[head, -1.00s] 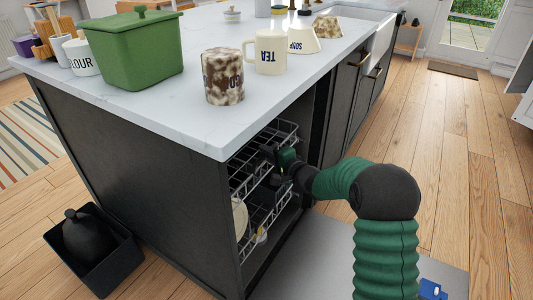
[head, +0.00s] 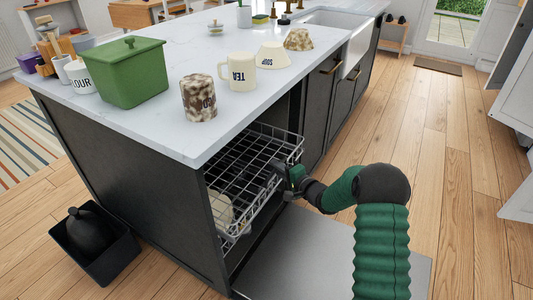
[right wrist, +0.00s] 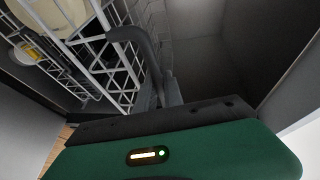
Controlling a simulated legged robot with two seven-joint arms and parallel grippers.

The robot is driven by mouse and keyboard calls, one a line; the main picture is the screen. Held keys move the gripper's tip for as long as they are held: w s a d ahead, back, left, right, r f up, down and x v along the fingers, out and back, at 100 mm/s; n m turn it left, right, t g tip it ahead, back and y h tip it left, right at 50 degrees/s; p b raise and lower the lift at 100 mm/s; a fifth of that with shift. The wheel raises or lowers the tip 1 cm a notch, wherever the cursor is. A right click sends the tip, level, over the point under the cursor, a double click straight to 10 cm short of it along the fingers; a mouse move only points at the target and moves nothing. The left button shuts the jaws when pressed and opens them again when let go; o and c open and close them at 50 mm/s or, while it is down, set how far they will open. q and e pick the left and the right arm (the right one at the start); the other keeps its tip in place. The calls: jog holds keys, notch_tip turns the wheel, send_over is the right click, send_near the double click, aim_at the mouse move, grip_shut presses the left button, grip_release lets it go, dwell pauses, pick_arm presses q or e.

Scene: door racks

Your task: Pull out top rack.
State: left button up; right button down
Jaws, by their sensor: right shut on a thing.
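The top rack (head: 250,160) is a grey wire rack that sticks out of the dishwasher in the island's side. My right gripper (head: 283,175) is at the rack's front right edge in the head view, shut on the rack. In the right wrist view my right gripper (right wrist: 155,75) has its dark fingers at the white wires of a rack (right wrist: 105,50). The fingers hide the exact grip point. My left gripper is not in the frames.
The dishwasher door (head: 340,255) lies open and flat below the rack. Pale plates (head: 220,208) show under the top rack. A green pot (head: 125,72), a TEA mug (head: 238,72) and a brown mottled mug (head: 199,98) stand on the white counter (head: 170,125). A black bin (head: 95,245) stands on the floor at left.

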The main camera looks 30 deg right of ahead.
jog(key=s+d+p, duration=0.4)
jog(key=s+d, duration=0.1)
jog(key=s, duration=0.5)
jog(key=s+d+p, duration=0.4)
jog(key=s+d, duration=0.2)
jog(key=s, duration=0.4)
jog(key=s+d+p, duration=0.3)
jog(key=s+d, duration=0.3)
jog(key=s, duration=0.4)
jog(key=shift+f+p, duration=0.25)
jog(key=shift+p, duration=0.15)
jog(key=shift+d, duration=0.1)
jog(key=c, duration=1.5)
grip_release()
jog(key=shift+d, duration=0.15)
jog(key=shift+r, duration=0.1)
jog(key=p+v, duration=0.2)
jog(key=v, duration=1.4)
jog(key=shift+s, duration=0.35)
